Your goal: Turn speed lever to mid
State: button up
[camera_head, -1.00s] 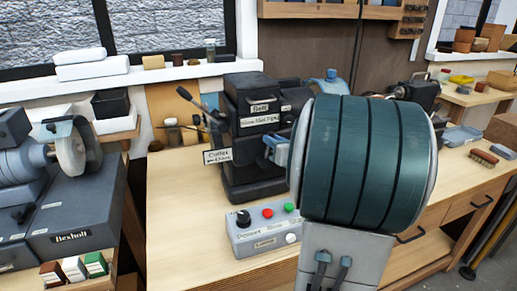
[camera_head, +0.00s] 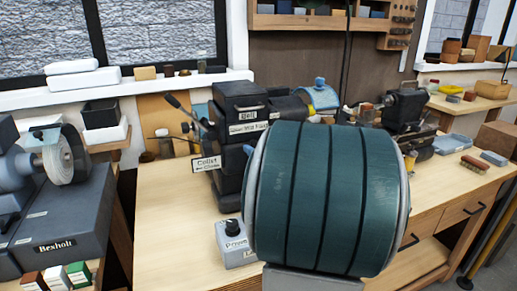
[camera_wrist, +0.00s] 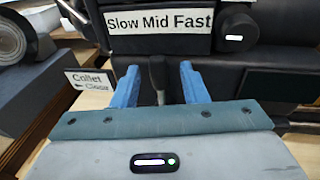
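The dark machine (camera_head: 238,100) stands on the bench, with a white "Slow Mid Fast" label (camera_head: 248,128) on its front. In the wrist view this label (camera_wrist: 158,20) is at the top, above a dark upright lever (camera_wrist: 158,75). My gripper (camera_wrist: 160,78) has two blue fingers spread apart, with the lever between them and gaps on both sides. The lever stands near the "Mid" word, slightly left of the fingers' middle. How far between the fingers it reaches is hard to tell. In the head view my teal arm link hides the lever and most of my gripper.
A black knob (camera_wrist: 235,28) with a white mark is right of the label. A control box (camera_head: 235,248) is partly behind my arm. The bench's left part (camera_head: 165,225) is clear.

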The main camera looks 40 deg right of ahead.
jog(key=s+a+r, duration=0.1)
jog(key=s, duration=1.2)
jog(key=shift+s+a+r, duration=0.15)
jog(key=shift+s+r, duration=0.15)
jog(key=shift+r, duration=0.05)
